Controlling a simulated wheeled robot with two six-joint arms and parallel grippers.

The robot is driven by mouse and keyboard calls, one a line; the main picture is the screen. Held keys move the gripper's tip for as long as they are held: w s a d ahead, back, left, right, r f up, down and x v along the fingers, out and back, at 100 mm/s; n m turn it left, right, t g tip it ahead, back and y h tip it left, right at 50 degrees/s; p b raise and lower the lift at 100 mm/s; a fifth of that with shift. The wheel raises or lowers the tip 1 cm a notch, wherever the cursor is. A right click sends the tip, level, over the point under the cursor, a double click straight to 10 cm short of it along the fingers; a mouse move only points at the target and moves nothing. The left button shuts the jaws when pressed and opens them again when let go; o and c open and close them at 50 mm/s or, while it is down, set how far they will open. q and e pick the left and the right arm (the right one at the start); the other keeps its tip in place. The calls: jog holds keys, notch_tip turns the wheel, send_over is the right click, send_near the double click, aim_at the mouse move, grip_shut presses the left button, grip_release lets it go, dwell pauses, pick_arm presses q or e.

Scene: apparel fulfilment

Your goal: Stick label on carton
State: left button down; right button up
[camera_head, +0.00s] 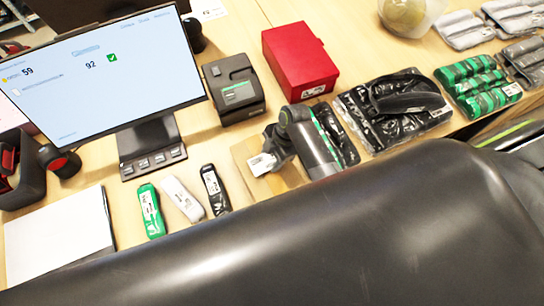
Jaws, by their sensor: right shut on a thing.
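My right gripper (274,150) reaches in from the right. It is shut on a small white label (262,164) with dark print. The label is over a tan cardboard carton (243,160), whose visible part lies under and around the gripper. I cannot tell whether the label touches the carton. My wrist and gripper hide much of the carton. My left gripper is not in view.
A monitor (100,70) stands at the left, with a dark label printer (233,88) and a red box (299,60) to its right. Three wrapped strips, including a green one (150,211), lie in front. Black bagged garments (391,105) lie right of the carton. My dark arm crosses the foreground.

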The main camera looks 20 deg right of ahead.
aim_at(271, 159)
jog(key=shift+s+f, duration=0.4)
jog(key=shift+f, duration=0.2)
jog(key=o, duration=0.5)
jog(key=shift+o, duration=1.1)
jog(key=shift+w+f, duration=0.1)
jog(key=shift+w, duration=0.1)
jog(key=shift+s, duration=0.1)
jog(key=shift+c, duration=0.6)
jog(key=shift+o, duration=0.4)
jog(key=shift+c, duration=0.3)
jog(key=o, duration=0.4)
jog(key=shift+r, duration=0.8)
jog(key=shift+c, duration=0.2)
jog(key=shift+w+r, duration=0.2)
jog(key=shift+r, duration=1.8)
jog(key=shift+w+r, duration=0.15)
jog(key=shift+r, duration=1.85)
